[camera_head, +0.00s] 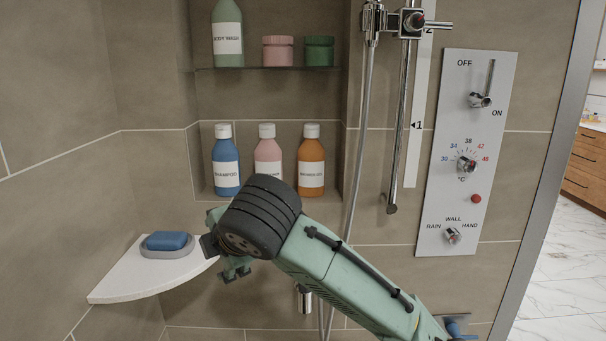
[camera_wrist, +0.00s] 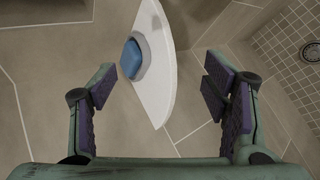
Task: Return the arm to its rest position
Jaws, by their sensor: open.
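My arm reaches in from the lower right of the head view. My gripper (camera_wrist: 160,97) is open and empty in the wrist view, with its two purple-padded fingers wide apart. In the head view my gripper (camera_head: 232,270) is mostly hidden behind the dark wrist joint. It is near the right tip of a white corner shelf (camera_head: 130,276). A blue soap bar (camera_head: 166,241) sits in a grey dish on that shelf. The soap (camera_wrist: 132,59) also shows in the wrist view, beyond the fingers and apart from them.
A wall niche behind my wrist holds a blue shampoo bottle (camera_head: 226,163), a pink bottle (camera_head: 268,150) and an orange bottle (camera_head: 311,163). A shower rail (camera_head: 401,120) and control panel (camera_head: 467,150) are to the right. The panel's edge stands near the glass frame (camera_head: 546,190).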

